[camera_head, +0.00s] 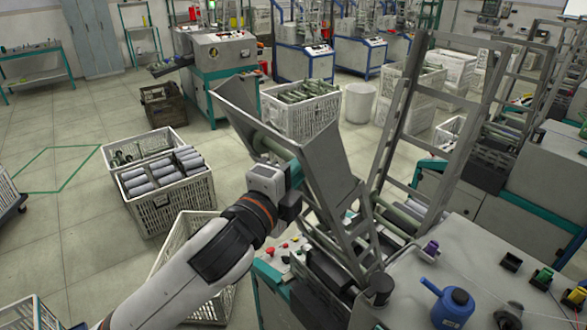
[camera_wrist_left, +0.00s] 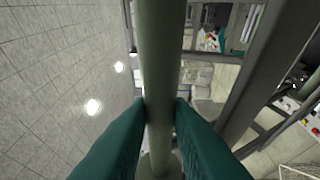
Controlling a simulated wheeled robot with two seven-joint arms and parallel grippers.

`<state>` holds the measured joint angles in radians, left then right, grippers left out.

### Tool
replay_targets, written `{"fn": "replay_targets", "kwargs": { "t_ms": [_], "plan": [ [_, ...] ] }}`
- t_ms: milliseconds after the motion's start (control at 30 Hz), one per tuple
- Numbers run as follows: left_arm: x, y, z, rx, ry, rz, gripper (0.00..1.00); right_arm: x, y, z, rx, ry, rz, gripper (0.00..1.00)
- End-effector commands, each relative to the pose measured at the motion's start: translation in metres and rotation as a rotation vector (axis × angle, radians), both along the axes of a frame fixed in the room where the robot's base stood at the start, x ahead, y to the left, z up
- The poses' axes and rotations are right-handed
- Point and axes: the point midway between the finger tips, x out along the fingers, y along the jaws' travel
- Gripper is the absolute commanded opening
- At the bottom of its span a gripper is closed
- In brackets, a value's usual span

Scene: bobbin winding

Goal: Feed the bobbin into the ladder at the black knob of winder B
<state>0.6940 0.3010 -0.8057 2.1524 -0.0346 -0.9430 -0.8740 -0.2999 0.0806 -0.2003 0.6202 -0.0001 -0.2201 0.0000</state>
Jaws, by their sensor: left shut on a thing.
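My left gripper (camera_head: 288,162) is at the open upper end of a grey metal ladder (camera_head: 335,170) with flared side plates. In the left wrist view its teal fingers (camera_wrist_left: 160,112) are shut on a long grey-green bobbin (camera_wrist_left: 160,60). In the head view the bobbin (camera_head: 270,143) shows between the flared plates, partly hidden by the gripper; I cannot tell whether it touches them. A black knob (camera_head: 381,284) stands on the machine top near the ladder's foot. Other knobs are purple (camera_head: 431,248), black (camera_head: 511,261) and green (camera_head: 543,278). My right gripper is out of view.
A second, taller ladder frame (camera_head: 425,120) stands just to the right. A blue can (camera_head: 453,306) sits on the machine top. Crates with bobbins (camera_head: 165,190) are on the floor at left, and another crate (camera_head: 300,108) stands behind the ladder. Open floor lies at far left.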

Motion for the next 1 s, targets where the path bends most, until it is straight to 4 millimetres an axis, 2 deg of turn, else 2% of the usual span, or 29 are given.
{"fn": "replay_targets", "kwargs": {
  "t_ms": [367,833,867,1000],
  "plan": [
    [0.006,-0.007,-0.022,0.0,0.0,0.001,0.0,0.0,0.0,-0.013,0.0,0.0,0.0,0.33],
    [0.006,-0.008,-0.022,0.0,-0.001,0.0,0.0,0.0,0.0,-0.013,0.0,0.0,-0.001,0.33],
    [0.006,-0.008,-0.022,0.0,-0.001,0.0,0.2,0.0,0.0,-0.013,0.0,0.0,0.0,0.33],
    [0.006,-0.008,-0.022,0.0,-0.001,0.0,0.43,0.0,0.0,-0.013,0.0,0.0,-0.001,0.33]
  ]
}}
